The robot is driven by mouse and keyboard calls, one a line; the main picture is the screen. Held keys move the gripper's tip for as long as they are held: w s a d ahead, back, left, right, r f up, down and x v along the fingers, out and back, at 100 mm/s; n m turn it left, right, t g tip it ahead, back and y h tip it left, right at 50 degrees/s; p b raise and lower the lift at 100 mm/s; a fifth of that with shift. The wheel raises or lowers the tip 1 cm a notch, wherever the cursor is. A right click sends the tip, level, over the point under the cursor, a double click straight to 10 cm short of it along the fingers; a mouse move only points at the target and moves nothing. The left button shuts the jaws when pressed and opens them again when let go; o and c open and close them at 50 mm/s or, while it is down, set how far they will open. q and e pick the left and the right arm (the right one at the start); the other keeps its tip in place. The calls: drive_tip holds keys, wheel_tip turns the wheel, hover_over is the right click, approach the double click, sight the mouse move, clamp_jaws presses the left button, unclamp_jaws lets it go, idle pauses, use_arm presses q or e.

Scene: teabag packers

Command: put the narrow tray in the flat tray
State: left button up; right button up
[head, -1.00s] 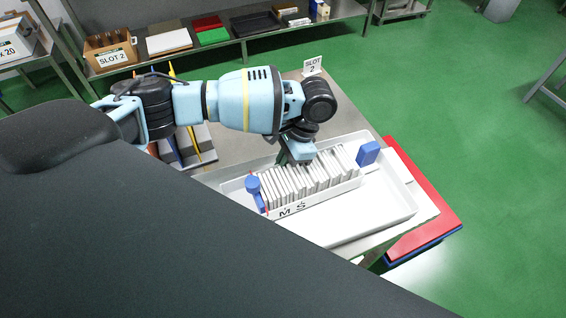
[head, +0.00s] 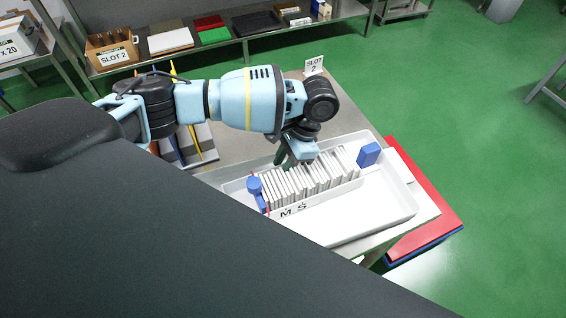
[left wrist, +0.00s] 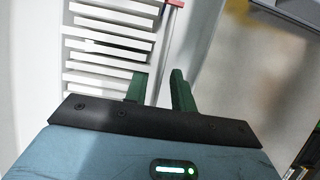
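The flat tray (head: 393,213) is a large, shallow white tray on the steel table. The narrow tray (head: 318,200), white and marked "M S", lies inside it along the far left side, filled with a row of upright white packets (head: 300,182). My left gripper (head: 289,160) is at the narrow tray's far long side, near mid-length. In the left wrist view its two green fingers (left wrist: 159,90) stand apart, on either side of the tray's side wall, with a gap between them. The fingertips' depth against the wall is hard to judge. My right gripper is out of view.
A blue block (head: 368,154) and a blue knob-shaped piece (head: 254,186) stand at the narrow tray's ends. A red board (head: 425,235) lies to the right. A shelf with boxes and trays runs behind.

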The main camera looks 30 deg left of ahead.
use_arm(q)
drive_tip(key=p+v, duration=0.1)
drive_tip(key=v, duration=1)
drive_tip(key=shift+w+r, duration=0.15)
drive_tip(key=shift+r, duration=0.15)
drive_tip(key=shift+d+f, duration=0.1)
